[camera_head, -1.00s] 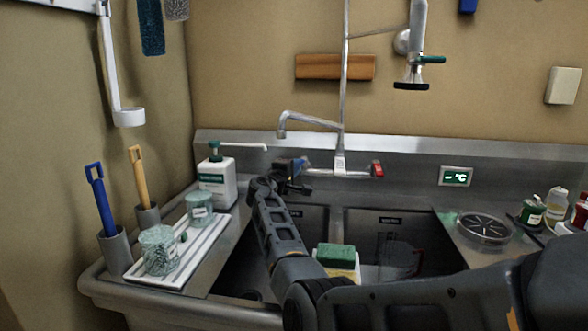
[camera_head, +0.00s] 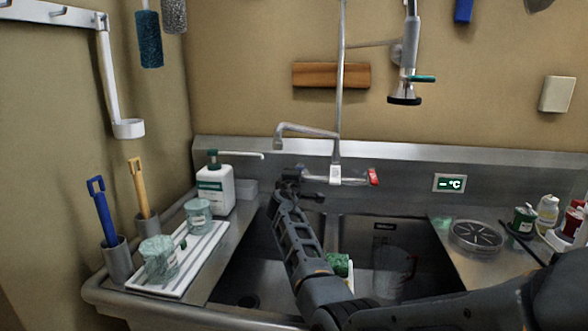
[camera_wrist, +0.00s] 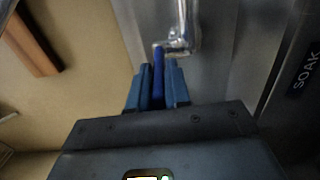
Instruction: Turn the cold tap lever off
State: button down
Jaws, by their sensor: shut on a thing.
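The tap (camera_head: 335,172) stands at the back of the sink, with a spout reaching left and a red lever (camera_head: 373,177) at its right end. The blue cold lever (camera_wrist: 158,72) shows in the wrist view, upright between my fingers beside the chrome tap body (camera_wrist: 178,42). My gripper (camera_wrist: 157,82) is shut on this lever, with a blue finger on each side. In the head view my gripper (camera_head: 290,178) is at the tap's left end and hides the blue lever there.
A white soap bottle (camera_head: 214,185) stands left of my gripper. A green sponge (camera_head: 338,263) is partly hidden behind my arm. A spray head (camera_head: 405,95) hangs above right. The right basin (camera_head: 385,235) holds a clear jug.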

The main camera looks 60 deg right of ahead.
jog(key=shift+s+f+t, duration=0.1)
jog(key=shift+s+t, duration=0.05)
jog(key=shift+t, duration=0.15)
jog(key=c, duration=1.2)
grip_release()
jog(key=shift+d, duration=0.1)
jog(key=shift+o, duration=0.2)
jog(key=v, duration=0.8)
